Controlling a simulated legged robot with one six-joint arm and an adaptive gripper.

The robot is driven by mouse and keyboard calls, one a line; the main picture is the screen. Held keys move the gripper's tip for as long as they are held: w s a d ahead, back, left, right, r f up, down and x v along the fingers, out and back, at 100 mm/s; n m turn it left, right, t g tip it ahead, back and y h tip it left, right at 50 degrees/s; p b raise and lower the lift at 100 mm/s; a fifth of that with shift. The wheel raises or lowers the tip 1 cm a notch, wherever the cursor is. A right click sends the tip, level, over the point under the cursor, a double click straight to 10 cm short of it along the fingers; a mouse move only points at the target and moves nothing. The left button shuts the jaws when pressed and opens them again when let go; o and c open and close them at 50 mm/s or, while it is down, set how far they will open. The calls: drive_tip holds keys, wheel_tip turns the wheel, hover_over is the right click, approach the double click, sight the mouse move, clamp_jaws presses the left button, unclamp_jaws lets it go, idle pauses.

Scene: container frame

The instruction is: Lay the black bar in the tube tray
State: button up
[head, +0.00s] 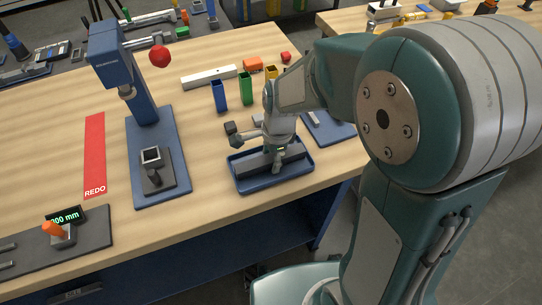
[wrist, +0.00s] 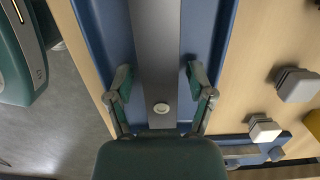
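The dark grey-black bar (head: 290,155) lies lengthwise inside the blue tube tray (head: 240,187) near the bench's front edge. In the wrist view the bar (wrist: 156,45) runs up the middle of the tray (wrist: 207,40), with blue floor on both sides and a pale round spot on its top. My gripper (head: 277,160) points down over the tray. In the wrist view my gripper (wrist: 158,78) is open, with one finger on each side of the bar and a gap to it.
A blue press stand (head: 142,100) stands left of the tray, with a red REDO strip (head: 94,155) beyond it. Blue (head: 219,96) and green (head: 246,88) square tubes stand behind the tray. Bare wood lies between press and tray.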

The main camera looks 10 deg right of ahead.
drive_tip(key=shift+r, duration=0.1)
wheel_tip(320, 180, up, 12)
drive_tip(key=d, duration=0.2)
drive_tip(key=s+d+r+n+t, duration=0.2)
drive_tip(key=s+d+n+t, duration=0.1)
drive_tip(key=s+n, duration=0.3)
drive_tip(key=s+d+r+n+t+h, duration=0.1)
drive_tip(key=s+d+r+n+t, duration=0.2)
drive_tip(key=s+d+n, duration=0.2)
drive_tip(key=shift+s+d+r+n+h, duration=0.15)
drive_tip(key=shift+s+d+n+h, duration=0.2)
drive_tip(key=shift+s+n, duration=1.05)
drive_tip(key=shift+w+n, duration=0.5)
drive_tip(key=shift+w, duration=0.1)
